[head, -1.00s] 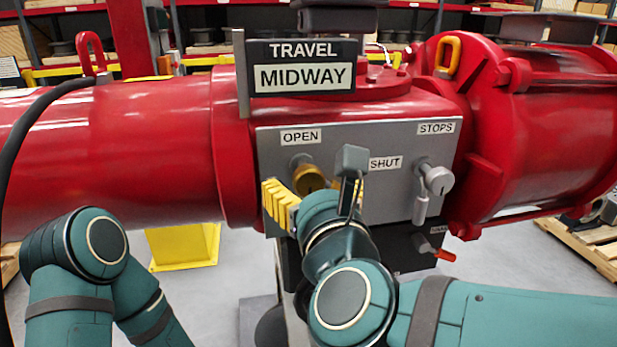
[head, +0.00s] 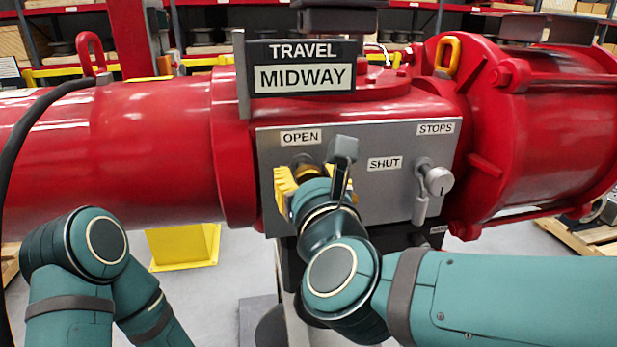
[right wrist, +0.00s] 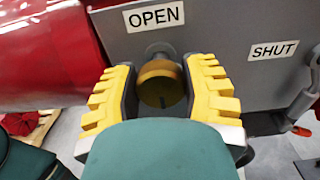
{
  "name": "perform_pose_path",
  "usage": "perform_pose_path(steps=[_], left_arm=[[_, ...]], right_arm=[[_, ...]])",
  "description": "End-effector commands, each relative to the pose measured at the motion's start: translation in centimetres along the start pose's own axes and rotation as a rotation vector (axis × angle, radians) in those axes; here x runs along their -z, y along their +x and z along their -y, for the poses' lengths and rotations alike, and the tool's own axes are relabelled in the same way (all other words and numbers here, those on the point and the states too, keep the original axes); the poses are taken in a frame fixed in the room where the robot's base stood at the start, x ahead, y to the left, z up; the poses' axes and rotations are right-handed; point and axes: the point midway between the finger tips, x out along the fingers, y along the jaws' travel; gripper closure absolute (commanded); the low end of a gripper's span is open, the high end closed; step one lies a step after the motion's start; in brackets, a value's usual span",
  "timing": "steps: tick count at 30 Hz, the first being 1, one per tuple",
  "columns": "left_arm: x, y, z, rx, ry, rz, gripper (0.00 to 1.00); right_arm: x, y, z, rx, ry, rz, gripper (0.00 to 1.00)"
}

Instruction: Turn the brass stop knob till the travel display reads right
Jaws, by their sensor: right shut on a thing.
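The brass stop knob (right wrist: 160,84) is under the OPEN label on the grey panel (head: 388,198). In the head view my right wrist mostly hides it, and only a brass edge (head: 306,172) shows. My right gripper (right wrist: 160,95) has its yellow-padded fingers on both sides of the knob and is shut on it. It also shows in the head view (head: 314,188). The travel display (head: 304,77) on top reads MIDWAY. My left arm is at the lower left of the head view, and its gripper is not in view.
A SHUT label (head: 385,164) is at mid-panel. The red actuator cylinder (head: 540,130) bulges out at right. A black cable (head: 30,130) runs down at far left.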

Motion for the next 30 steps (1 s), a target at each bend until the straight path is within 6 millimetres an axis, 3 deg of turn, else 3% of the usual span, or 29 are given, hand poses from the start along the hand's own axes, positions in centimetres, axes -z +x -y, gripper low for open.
perform_pose_path(steps=[11,30], left_arm=[[-0.3,0.7,0.3,0.000,0.002,0.005,0.48],[-0.4,2.5,0.9,-0.001,0.004,0.005,0.48]], right_arm=[[0.1,0.0,-0.1,0.000,-0.098,0.002,0.90],[0.2,0.0,-0.3,-0.001,-0.668,0.000,0.90]])
